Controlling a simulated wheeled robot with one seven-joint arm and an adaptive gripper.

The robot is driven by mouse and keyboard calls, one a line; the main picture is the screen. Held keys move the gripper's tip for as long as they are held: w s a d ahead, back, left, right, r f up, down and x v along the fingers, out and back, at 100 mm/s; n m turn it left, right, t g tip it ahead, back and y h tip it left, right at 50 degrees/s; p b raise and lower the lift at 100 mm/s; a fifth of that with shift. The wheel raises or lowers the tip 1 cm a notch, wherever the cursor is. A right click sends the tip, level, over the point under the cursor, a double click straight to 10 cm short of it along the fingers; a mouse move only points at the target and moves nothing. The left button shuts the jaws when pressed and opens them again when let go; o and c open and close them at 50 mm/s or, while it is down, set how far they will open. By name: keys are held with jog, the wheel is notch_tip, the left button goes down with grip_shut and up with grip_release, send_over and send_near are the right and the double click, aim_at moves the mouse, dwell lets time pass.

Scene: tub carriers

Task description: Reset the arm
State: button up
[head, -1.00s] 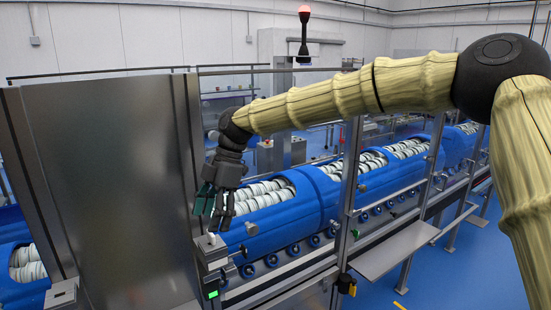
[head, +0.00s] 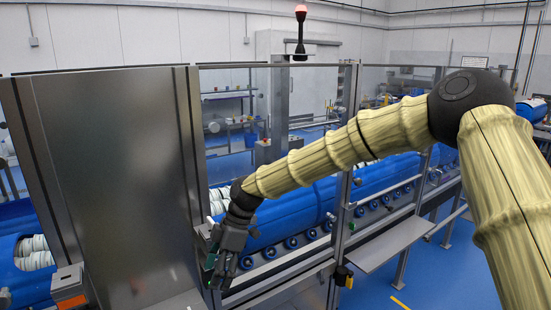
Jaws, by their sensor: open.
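My arm reaches in from the right in its yellowish cover, bent at a black elbow joint. My gripper (head: 221,276) hangs at its end, pointing down, with its fingers apart and nothing seen between them. It is just right of the large steel panel, in front of the blue tub carriers (head: 290,212) on the roller line. My arm hides part of the carriers and their contents.
The tall steel panel (head: 115,170) stands close on the left of my gripper. A steel post (head: 345,180) and a flat steel shelf (head: 393,245) are to the right. Another blue carrier (head: 30,262) shows at the far left. Blue floor (head: 455,280) is open at the lower right.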

jog(key=s+d+f+m+b, duration=0.2)
jog(key=s+d+f+m, duration=0.25)
jog(key=f, duration=0.75)
jog(key=s+d+f+m+b, duration=0.25)
jog(key=s+f, duration=0.25)
jog(key=f, duration=0.7)
jog(key=s+d+f+m+b, duration=0.1)
jog(key=s+d+f+m, duration=0.35)
jog(key=f, duration=0.65)
jog(key=s+d+f+m+t+h+b, duration=0.1)
jog(key=s+d+f+m+t+b, duration=0.3)
jog(key=s+d+f, duration=0.75)
jog(key=s+d+f+m+h, duration=0.1)
jog(key=s+d+m, duration=0.1)
jog(key=d, duration=0.3)
jog(key=s+d+f+m+h+b, duration=0.1)
jog(key=s+d+f+m, duration=0.1)
jog(key=s+d, duration=0.2)
jog(key=s+d+f+m+g+h+b, duration=0.1)
jog(key=s+d+m, duration=0.1)
jog(key=s+d, duration=0.3)
jog(key=shift+d+f+m, duration=0.25)
jog(key=shift+d+m, duration=0.05)
jog(key=shift+m, duration=0.05)
jog(key=shift+s, duration=0.1)
jog(key=shift+c, duration=0.4)
